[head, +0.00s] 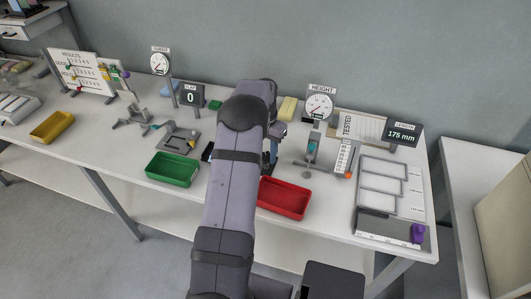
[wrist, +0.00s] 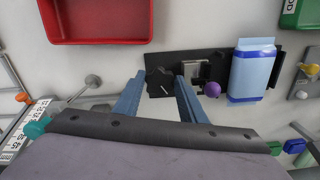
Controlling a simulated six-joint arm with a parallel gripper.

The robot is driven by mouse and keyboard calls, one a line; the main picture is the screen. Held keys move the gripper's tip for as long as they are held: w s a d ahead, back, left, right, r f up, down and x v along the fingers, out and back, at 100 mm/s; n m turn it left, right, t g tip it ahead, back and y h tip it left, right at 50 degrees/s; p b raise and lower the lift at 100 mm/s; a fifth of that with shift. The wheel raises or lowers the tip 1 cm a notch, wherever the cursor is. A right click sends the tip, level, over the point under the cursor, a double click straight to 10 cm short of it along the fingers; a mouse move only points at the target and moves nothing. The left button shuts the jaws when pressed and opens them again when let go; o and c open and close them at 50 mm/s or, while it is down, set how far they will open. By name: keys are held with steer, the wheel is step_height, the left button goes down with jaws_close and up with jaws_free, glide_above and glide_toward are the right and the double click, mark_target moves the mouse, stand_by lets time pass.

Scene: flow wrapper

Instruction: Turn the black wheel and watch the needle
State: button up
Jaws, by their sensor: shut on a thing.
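In the wrist view, my gripper (wrist: 160,80) has its two blue fingers on either side of a dark, angular piece, which looks like the black wheel (wrist: 158,85). The gripper is shut on it. A thin pale line shows on its face; the fingers hide part of its rim. In the head view my arm covers the wheel and most of the gripper. Two white dials with needles show there: the HEIGHT dial (head: 319,106) behind the arm to the right, and a smaller dial (head: 159,63) on a post at the back left. The exact needle readings are too small to tell.
Beside the wheel, a dark plate (wrist: 210,57) carries a purple knob (wrist: 212,89) and a light-blue packet (wrist: 252,70). A red tray (head: 284,211) and a green tray (head: 173,181) flank my arm. A display (head: 402,134) reads 175 mm; another (head: 191,96) reads 0.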

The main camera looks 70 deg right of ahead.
steer(key=o, duration=1.1)
steer(key=shift+c, duration=0.2)
steer(key=shift+r, duration=0.1)
steer(key=shift+r+b, duration=1.15)
steer(key=shift+r, duration=2.5)
steer(key=shift+w, duration=0.1)
steer(key=w+a+r+n, duration=0.1)
steer(key=w+a+n, duration=0.4)
steer(key=w+a, duration=0.7)
steer(key=w+a+n, duration=0.5)
steer(key=w+a, duration=0.5)
steer(key=a, duration=0.4)
steer(key=s+a+f+n, duration=0.1)
steer(key=a+n, duration=0.4)
steer(key=a, duration=1)
steer(key=s+a+f+n, duration=0.2)
steer(key=s+a+n, duration=0.3)
steer(key=s+a, duration=0.3)
steer(key=a, duration=0.3)
steer(key=shift+a+f+n, duration=0.3)
steer(key=shift+a+f, duration=0.1)
